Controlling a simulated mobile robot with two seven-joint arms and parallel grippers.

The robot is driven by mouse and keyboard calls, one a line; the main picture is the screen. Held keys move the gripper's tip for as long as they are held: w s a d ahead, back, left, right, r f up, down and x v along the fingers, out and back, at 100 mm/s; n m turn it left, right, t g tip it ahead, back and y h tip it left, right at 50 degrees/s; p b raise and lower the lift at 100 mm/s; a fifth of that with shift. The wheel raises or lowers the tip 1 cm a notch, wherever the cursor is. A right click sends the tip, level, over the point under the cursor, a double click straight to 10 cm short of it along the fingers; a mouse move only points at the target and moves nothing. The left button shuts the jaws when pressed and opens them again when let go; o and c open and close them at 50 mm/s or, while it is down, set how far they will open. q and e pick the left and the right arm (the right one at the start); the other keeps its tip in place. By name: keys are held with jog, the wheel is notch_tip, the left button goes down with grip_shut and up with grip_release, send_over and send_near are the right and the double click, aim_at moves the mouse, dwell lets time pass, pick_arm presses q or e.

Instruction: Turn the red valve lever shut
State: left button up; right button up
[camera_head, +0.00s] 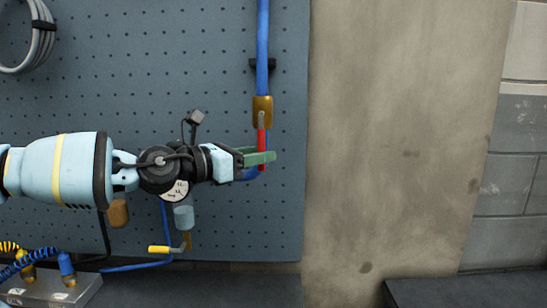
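The red valve lever (262,138) hangs straight down from a brass valve body (262,108) on a vertical blue pipe. It lies in line with the pipe. My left gripper (264,157) reaches in from the left with its green fingers at the lower part of the lever. One finger crosses in front of the lever, and a bit of red shows below it. The fingers overlap in this view, so I cannot tell their gap or whether they touch the lever. My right gripper is not in view.
A dark pegboard (200,60) stands behind the pipe. Below my arm are a yellow-handled valve (160,249), a round gauge (174,190) and a metal box (50,291) with blue and yellow hoses. A grey cable coil (40,45) hangs upper left. The space right of the pipe is clear.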

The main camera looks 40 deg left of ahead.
pick_arm(q)
jog(key=shift+b+x, duration=0.55)
jog(key=shift+x, duration=1)
grip_shut()
